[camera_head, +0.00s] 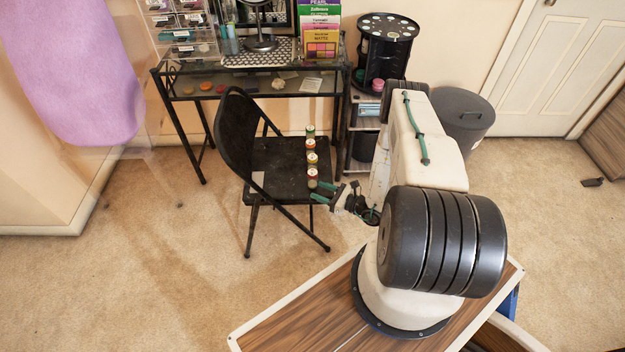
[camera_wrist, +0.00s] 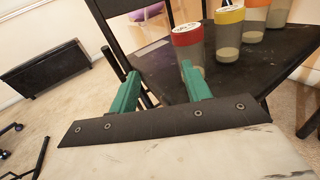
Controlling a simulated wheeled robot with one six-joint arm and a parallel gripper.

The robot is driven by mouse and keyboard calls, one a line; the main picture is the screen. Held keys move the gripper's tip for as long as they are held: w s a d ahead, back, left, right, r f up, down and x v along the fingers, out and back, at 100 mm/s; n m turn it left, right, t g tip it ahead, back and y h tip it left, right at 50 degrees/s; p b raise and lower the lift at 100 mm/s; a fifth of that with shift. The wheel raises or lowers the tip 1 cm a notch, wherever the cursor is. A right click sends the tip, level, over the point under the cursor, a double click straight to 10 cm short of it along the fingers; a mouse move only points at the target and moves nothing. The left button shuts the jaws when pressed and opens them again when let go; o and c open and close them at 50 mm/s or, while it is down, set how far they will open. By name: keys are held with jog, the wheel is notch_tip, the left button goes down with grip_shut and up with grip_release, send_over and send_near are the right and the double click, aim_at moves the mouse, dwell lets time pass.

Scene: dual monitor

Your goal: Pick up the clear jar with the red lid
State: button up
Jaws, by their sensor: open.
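The clear jar with the red lid (camera_head: 312,178) stands upright on the black folding chair's seat (camera_head: 275,173), nearest to me in a row of similar jars. In the wrist view the red-lidded jar (camera_wrist: 190,48) stands just beyond the right green finger, which overlaps its lower part. My gripper (camera_head: 319,191) is open at the seat's right front, close to this jar. In the wrist view my gripper (camera_wrist: 160,69) has its two green fingers apart with nothing between them. Whether a finger touches the jar cannot be told.
Behind the red-lidded jar stand a yellow-lidded jar (camera_wrist: 229,35), an orange-lidded jar (camera_wrist: 254,20) and a green-lidded jar (camera_wrist: 278,13). The chair's backrest (camera_head: 236,135) rises at the left. A glass-topped desk (camera_head: 240,83) stands behind. Carpet in front is clear.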

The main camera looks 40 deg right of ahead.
aim_at(309, 175)
jog(key=shift+m+t+h, duration=0.4)
jog(key=shift+t+h, duration=0.3)
jog(key=shift+h, duration=0.2)
jog(key=w+d, duration=0.3)
jog(key=shift+r, duration=0.15)
jog(key=x, duration=0.6)
jog(key=shift+w+a, duration=0.2)
jog(key=shift+w, duration=0.15)
jog(key=c, duration=0.7)
jog(key=shift+c, duration=0.2)
